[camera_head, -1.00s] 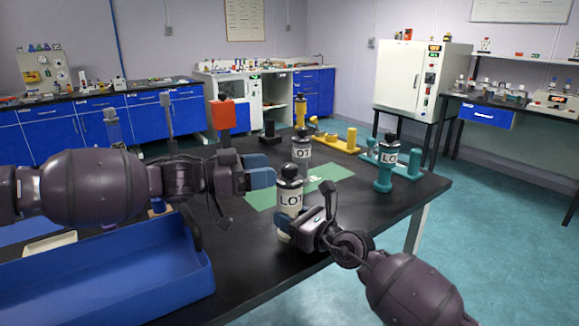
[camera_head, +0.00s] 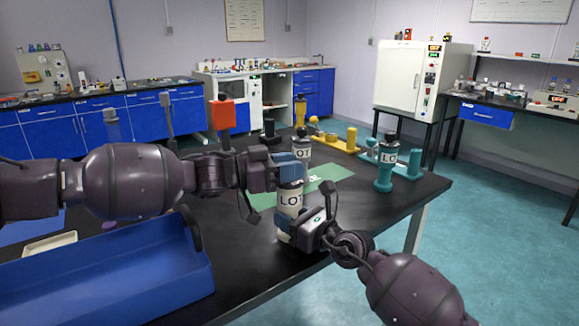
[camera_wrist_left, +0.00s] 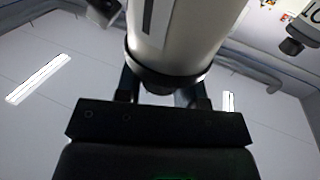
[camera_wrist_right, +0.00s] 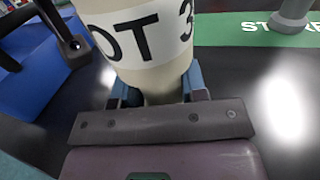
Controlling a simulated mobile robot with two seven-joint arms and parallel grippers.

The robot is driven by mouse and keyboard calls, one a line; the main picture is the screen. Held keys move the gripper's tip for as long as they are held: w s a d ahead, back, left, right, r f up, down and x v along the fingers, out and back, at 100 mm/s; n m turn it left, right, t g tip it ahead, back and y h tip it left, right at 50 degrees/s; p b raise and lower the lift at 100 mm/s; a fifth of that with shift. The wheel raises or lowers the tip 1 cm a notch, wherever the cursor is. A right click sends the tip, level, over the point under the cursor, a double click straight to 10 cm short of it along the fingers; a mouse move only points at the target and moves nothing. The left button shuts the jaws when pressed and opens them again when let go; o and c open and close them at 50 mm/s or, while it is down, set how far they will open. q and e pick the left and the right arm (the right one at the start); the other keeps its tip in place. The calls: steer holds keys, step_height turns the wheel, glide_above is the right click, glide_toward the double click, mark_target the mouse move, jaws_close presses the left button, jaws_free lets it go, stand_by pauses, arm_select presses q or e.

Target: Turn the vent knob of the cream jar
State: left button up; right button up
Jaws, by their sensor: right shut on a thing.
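The cream jar (camera_head: 289,198) has a LOT label and a dark top. In the left wrist view the jar (camera_wrist_left: 180,35) rises away from the fingers, dark cap nearest.
A similar jar (camera_head: 302,148) stands close behind. A green mat (camera_head: 325,184) lies behind the cream jar. A blue tray (camera_head: 110,275) fills the front left.

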arm_select(q)
steer(key=c, duration=0.3)
steer(key=shift+w+m+g, duration=0.1)
steer(key=shift+m+g, duration=0.3)
steer(key=shift+g, duration=0.2)
steer(key=shift+c, duration=0.2)
steer(key=shift+m+g+h, duration=0.4)
steer(key=shift+m+g, duration=1.5)
steer(key=shift+g, duration=1)
steer(key=o, duration=0.9)
steer(key=shift+o, duration=0.2)
steer(key=shift+a, duration=0.1)
steer(key=w+a, duration=0.1)
steer(key=a, duration=1)
steer(key=shift+a, duration=0.4)
